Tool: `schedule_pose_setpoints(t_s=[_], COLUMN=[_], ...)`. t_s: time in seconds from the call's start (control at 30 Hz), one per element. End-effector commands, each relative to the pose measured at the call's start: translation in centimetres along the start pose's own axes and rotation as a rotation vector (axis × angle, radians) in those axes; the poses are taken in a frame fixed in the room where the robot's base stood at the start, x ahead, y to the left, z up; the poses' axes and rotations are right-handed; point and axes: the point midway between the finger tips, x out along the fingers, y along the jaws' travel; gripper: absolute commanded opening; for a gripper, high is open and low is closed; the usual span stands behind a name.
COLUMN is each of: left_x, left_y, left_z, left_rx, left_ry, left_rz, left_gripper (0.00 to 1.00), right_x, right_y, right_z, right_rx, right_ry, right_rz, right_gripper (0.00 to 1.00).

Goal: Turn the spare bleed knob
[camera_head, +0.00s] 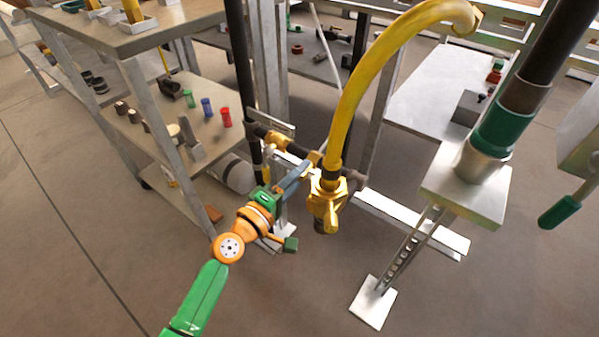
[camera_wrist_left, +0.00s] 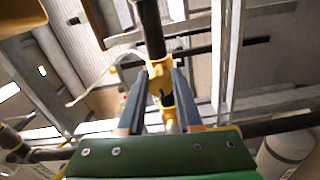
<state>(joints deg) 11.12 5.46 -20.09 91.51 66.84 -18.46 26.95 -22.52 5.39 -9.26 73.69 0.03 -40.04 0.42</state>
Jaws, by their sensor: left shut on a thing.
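My left gripper (camera_head: 308,166) reaches in from the lower left, its grey-blue fingers pointing at the pipework beside the yellow hose. It is shut on a small yellow piece, which I take for the spare bleed knob (camera_head: 315,157). In the left wrist view the fingers of the left gripper (camera_wrist_left: 159,72) stand on either side of the yellow knob (camera_wrist_left: 160,68), below a dark pipe. The fingers hide part of the knob, and its turn angle cannot be told. A larger yellow valve (camera_head: 328,200) hangs just right of the fingertips. My right gripper is not in view.
A thick yellow hose (camera_head: 352,90) rises from the valve. A dark horizontal pipe (camera_head: 268,134) and a black upright pipe (camera_head: 243,75) stand close by. A shelf unit (camera_head: 170,135) is at left. A green-banded pipe (camera_head: 505,125) stands at right. Open floor (camera_head: 100,260) lies lower left.

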Motion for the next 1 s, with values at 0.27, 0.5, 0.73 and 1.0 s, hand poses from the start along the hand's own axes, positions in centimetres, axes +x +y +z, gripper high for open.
schedule_pose_setpoints(t_s=[0.27,0.5,0.73,1.0], left_x=[0.01,0.01,0.00,0.00], left_y=[0.05,0.01,0.00,0.00], left_z=[-0.05,-0.04,-0.04,-0.04], left_rx=[-0.132,-0.179,-0.186,-0.185], left_ry=[0.002,0.002,0.002,0.002], left_rz=[0.001,0.001,0.001,0.001], left_gripper=[0.00,0.00,0.00,0.48], right_x=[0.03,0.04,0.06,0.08], right_y=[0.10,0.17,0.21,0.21], right_z=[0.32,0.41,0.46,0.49], right_rx=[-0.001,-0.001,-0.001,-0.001], right_ry=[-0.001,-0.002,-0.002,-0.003], right_rz=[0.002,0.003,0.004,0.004], right_gripper=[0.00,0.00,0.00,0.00])
